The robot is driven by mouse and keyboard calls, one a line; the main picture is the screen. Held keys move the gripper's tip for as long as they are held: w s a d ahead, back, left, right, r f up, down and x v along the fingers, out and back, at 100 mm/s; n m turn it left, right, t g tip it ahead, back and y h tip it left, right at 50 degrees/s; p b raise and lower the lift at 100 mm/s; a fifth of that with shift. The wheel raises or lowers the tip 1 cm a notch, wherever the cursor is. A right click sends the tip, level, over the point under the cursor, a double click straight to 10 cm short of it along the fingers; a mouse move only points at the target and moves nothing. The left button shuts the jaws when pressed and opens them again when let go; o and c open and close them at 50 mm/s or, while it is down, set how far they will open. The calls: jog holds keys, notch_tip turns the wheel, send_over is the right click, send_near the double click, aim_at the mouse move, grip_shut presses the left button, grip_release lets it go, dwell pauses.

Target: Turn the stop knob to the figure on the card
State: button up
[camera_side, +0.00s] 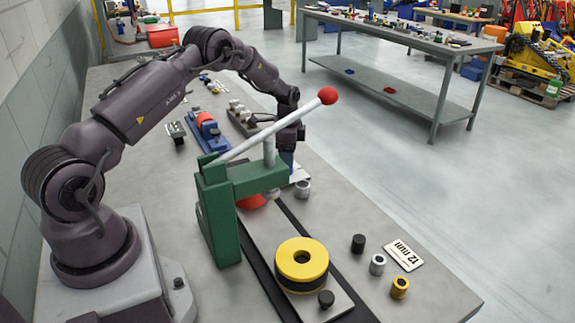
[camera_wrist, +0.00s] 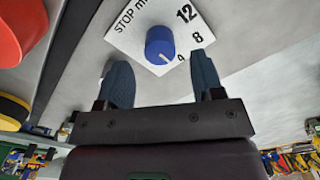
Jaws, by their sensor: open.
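The white card (camera_side: 404,254) reads "12 mm" and lies at the right of the bench in the side view. The stop knob (camera_wrist: 160,44) is a round blue knob on a white dial plate (camera_wrist: 131,32) marked "STOP m…", 12 and 8, with another figure partly visible near its lower edge. A pale pointer mark on the knob faces down and slightly right, near that lower figure and away from 12. My gripper (camera_wrist: 163,78) is open, its two blue fingers either side of the knob in the picture, apart from it. In the side view my gripper (camera_side: 287,158) is partly hidden behind the press.
A green lever press (camera_side: 220,215) with a red-balled lever (camera_side: 327,95) stands in front of my gripper. A yellow ring (camera_side: 301,258) sits on the slide. Small black (camera_side: 358,243), silver (camera_side: 377,264) and yellow (camera_side: 400,287) cylinders stand near the card.

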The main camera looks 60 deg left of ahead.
jog(key=shift+f, duration=2)
jog(key=c, duration=0.9)
